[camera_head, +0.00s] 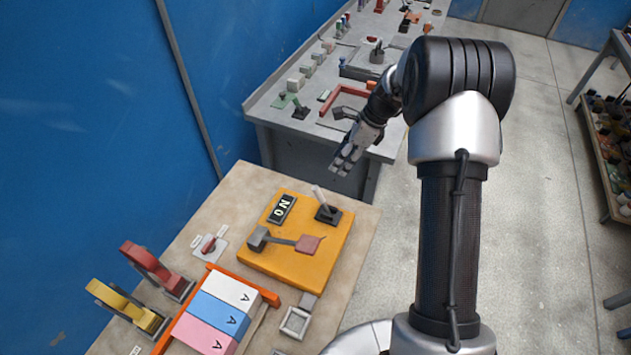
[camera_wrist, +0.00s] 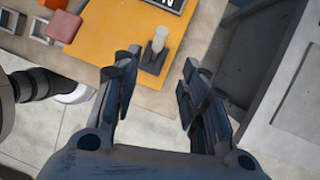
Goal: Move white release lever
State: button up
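The white release lever (camera_head: 319,194) stands on a dark base (camera_head: 328,215) at the far right corner of the yellow panel (camera_head: 295,262). In the wrist view the white lever (camera_wrist: 159,39) shows ahead of the fingers, on its dark base (camera_wrist: 153,60). My gripper (camera_head: 341,167) is above and beyond that corner of the panel. In the wrist view my gripper (camera_wrist: 158,70) has its two fingers wide apart with nothing between them. It is apart from the lever.
Beside the lever are a black "NO" plate (camera_head: 281,209) and a grey-handled part with a red square plate (camera_head: 309,244). Nearer stand an orange rack of coloured blocks (camera_head: 238,292), a red clamp (camera_head: 152,266) and a yellow clamp (camera_head: 125,306). A grey bench (camera_head: 300,137) lies behind.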

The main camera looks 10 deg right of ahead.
aim_at(320, 191)
jog(key=b+x, duration=0.2)
jog(key=x, duration=1.5)
jog(key=shift+a+f, duration=0.1)
jog(key=shift+f, duration=0.05)
jog(key=shift+c, duration=0.6)
grip_shut()
